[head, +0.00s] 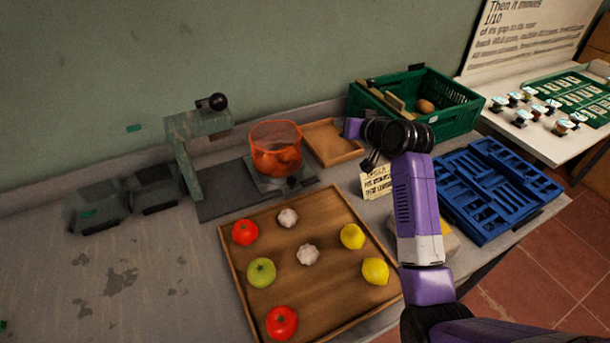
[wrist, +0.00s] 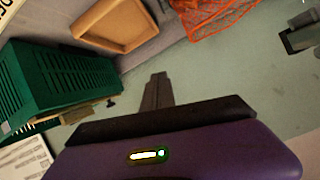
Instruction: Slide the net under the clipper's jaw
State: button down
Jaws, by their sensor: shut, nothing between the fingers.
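The orange-red net (head: 276,137) stands upright and open-topped, with reddish contents low inside, on a small metal scale (head: 285,186). Part of the net also shows at the top of the wrist view (wrist: 225,14). The clipper (head: 188,138) is a worn grey-green stand with an arm and a black ball knob, left of the net. The net is apart from it, and its jaw is too small to make out. My gripper (head: 371,161) is shut and empty, right of the net and above the counter. Its closed fingers (wrist: 158,84) show in the wrist view.
A wooden tray (head: 232,262) with tomatoes, lemons and garlic lies in front. A small wooden tray (head: 336,157), a green crate (head: 455,115) and a blue crate (head: 490,225) are near my arm. Dark bins (head: 100,210) stand left of the clipper. The left counter is mostly clear.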

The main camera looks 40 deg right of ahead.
jog(key=s+a+f+n+g+y, duration=0.3)
jog(key=s+a+f+g+y, duration=0.15)
jog(key=g+y, duration=0.2)
jog(key=shift+y, duration=0.25)
jog(key=x, duration=1)
jog(key=shift+w+a+p, duration=0.25)
jog(key=shift+a+p, duration=0.1)
jog(key=shift+a, duration=0.05)
jog(key=shift+w+a+p, duration=0.25)
jog(key=shift+a, duration=0.3)
jog(key=shift+w+a+p, duration=0.2)
jog(key=shift+w+a, duration=0.05)
jog(key=shift+a, duration=0.3)
jog(key=shift+w+a+f, duration=0.2)
jog(key=shift+w+a, duration=0.15)
jog(key=shift+a, duration=0.25)
jog(key=shift+a, duration=0.15)
